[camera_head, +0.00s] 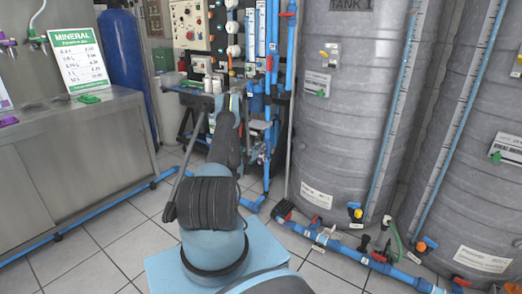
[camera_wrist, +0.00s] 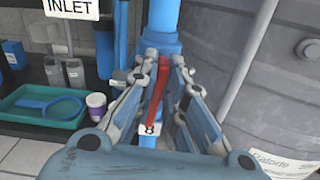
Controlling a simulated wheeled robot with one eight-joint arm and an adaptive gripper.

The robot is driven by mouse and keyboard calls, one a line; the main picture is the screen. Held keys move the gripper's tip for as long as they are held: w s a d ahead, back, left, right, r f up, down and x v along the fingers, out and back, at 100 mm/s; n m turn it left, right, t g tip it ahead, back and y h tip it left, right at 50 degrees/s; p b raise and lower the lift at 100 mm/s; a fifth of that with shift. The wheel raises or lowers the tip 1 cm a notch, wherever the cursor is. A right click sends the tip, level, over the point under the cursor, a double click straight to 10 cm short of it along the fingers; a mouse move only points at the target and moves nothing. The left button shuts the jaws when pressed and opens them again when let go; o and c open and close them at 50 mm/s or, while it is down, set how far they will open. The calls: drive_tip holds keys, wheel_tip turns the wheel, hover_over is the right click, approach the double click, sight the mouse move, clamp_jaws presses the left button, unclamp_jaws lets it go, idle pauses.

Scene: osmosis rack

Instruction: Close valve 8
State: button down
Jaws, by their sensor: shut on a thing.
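In the wrist view a red valve lever (camera_wrist: 161,88) stands upright in front of a vertical blue pipe (camera_wrist: 163,18). A small white tag (camera_wrist: 151,129) that appears to read 8 sits below it. My gripper (camera_wrist: 165,65) has one finger on each side of the lever and is shut on it. In the head view my arm reaches forward to the pipework of the rack, and my gripper and the valve there are too small and covered to make out.
A grey tank (camera_head: 343,110) stands close to the right of the pipes. Blue pipes with valves (camera_head: 330,243) run along the floor. A steel counter (camera_head: 70,160) is at left. In the wrist view a green tray (camera_wrist: 45,107) and a purple-white cup (camera_wrist: 96,106) stand at left.

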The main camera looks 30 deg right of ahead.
drive_tip(key=shift+s+d+f+m, duration=0.1)
drive_tip(key=shift+s+m, duration=0.1)
drive_tip(key=shift+m, duration=1.05)
drive_tip(key=shift+s+a+f+m, duration=0.15)
drive_tip(key=shift+s+m, duration=0.1)
drive_tip(key=shift+m, duration=1.05)
drive_tip(key=shift+s+d+f+m, duration=0.1)
drive_tip(key=shift+s+d+m, duration=0.1)
drive_tip(key=shift+m, duration=1.05)
drive_tip(key=c, duration=1.7)
unclamp_jaws()
drive_tip(key=shift+o, duration=0.2)
wheel_tip(320, 180, up, 10)
drive_tip(key=shift+f, duration=0.1)
